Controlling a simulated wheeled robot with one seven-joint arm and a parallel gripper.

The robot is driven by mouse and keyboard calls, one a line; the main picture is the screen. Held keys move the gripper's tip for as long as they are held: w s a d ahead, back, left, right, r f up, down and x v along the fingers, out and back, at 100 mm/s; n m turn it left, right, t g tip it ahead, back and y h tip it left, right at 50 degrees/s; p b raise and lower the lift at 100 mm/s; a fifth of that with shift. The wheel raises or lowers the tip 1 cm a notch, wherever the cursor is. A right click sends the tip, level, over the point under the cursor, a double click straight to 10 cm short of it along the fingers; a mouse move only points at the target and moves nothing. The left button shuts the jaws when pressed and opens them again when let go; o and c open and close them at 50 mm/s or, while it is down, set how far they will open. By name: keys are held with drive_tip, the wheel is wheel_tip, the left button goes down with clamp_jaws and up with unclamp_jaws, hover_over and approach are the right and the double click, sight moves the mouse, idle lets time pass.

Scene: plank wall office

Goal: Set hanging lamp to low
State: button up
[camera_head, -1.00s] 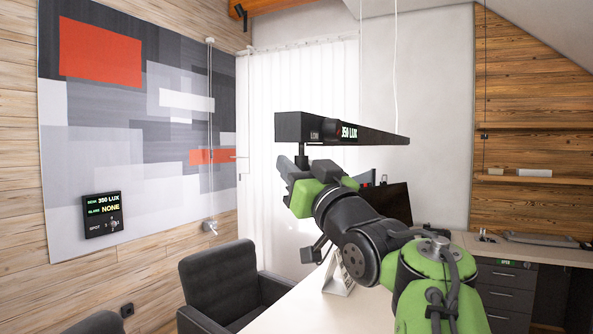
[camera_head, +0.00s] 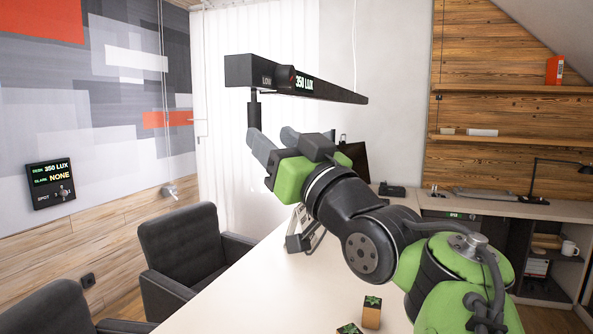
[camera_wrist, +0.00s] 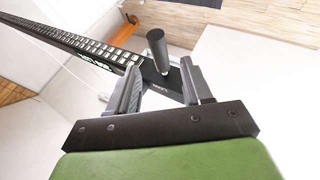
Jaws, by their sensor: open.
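The hanging lamp (camera_head: 330,88) is a long black bar hung on thin cords above the desk. A short black cylinder (camera_head: 254,110) hangs below the near end; in the wrist view this cylinder (camera_wrist: 157,50) stands out from the bar between and beyond my fingers. My gripper (camera_head: 272,142) is open just below and right of the cylinder in the head view. In the wrist view my gripper (camera_wrist: 160,85) has its two fingers apart with nothing held. Contact with the cylinder cannot be told.
A wall panel (camera_head: 51,183) reads DESK 350 LUX and GLARE NONE. The white desk (camera_head: 250,285) lies below my arm, with small plant boxes (camera_head: 371,312) near its front. Dark chairs (camera_head: 180,250) stand at the left. A monitor (camera_head: 357,160) is behind my gripper.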

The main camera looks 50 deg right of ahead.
drive_tip(key=v, duration=0.7)
drive_tip(key=shift+b, duration=0.3)
